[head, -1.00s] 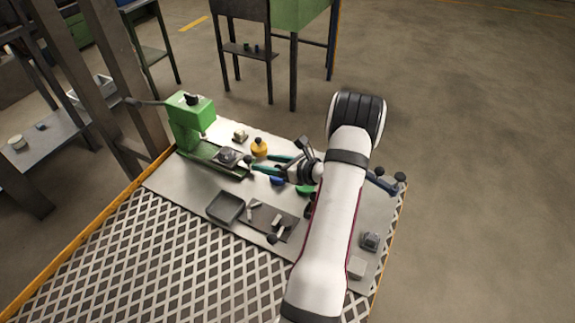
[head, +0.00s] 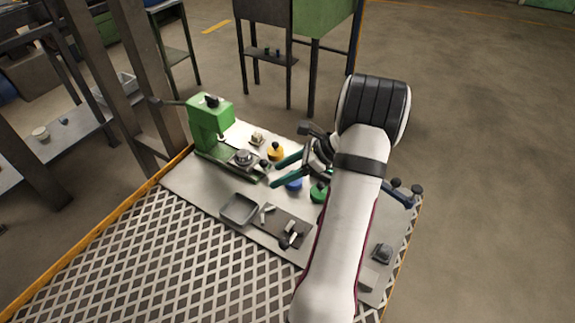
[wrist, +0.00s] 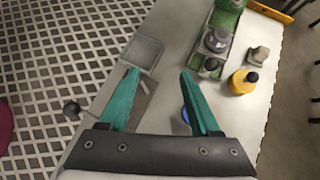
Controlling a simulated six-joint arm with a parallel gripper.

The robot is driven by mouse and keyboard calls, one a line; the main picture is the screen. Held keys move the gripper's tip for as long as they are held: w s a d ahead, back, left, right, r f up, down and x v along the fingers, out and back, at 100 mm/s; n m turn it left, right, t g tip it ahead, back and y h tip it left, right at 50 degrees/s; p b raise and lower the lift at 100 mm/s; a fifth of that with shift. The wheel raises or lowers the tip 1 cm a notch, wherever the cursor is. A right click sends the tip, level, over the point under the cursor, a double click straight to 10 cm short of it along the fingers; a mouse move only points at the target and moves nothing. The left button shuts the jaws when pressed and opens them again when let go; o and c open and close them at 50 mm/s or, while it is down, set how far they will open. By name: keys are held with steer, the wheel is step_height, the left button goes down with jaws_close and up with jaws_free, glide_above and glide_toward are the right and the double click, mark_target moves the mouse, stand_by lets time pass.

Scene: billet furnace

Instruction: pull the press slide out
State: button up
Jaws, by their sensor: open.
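The green press (head: 210,124) stands at the far left end of the bench plate. Its slide (head: 263,178) lies low along the base toward my gripper, carrying a round grey metal piece (head: 243,158). A dark knob (head: 265,163) sits at the slide's near end; it also shows in the wrist view (wrist: 211,65). My gripper (head: 274,175) has teal fingers, open and empty, just to the right of the knob. In the wrist view, the gripper (wrist: 160,74) has the knob outside its right fingertip, not between the fingers. How far the slide is out is unclear.
A yellow knobbed piece (head: 275,152) stands close beside the slide. A blue piece (head: 294,184) and a green piece (head: 318,192) lie near my gripper. A grey tray (head: 239,209) and a dark mat (head: 272,222) with small parts lie in front.

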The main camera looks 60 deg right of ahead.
steer(key=w+r+n+g, duration=0.3)
steer(key=n+g, duration=0.1)
steer(key=n+g+h, duration=0.3)
steer(key=h, duration=0.2)
glide_toward(264, 161)
steer(key=f, duration=0.3)
steer(key=w+f, duration=0.1)
steer(key=f, duration=0.2)
steer(key=d+f, duration=0.1)
steer(key=f, duration=0.2)
steer(key=shift+w+f, duration=0.1)
steer(key=shift+w, duration=0.2)
steer(key=shift+a, duration=0.1)
jaws_close()
steer(key=shift+s, duration=0.1)
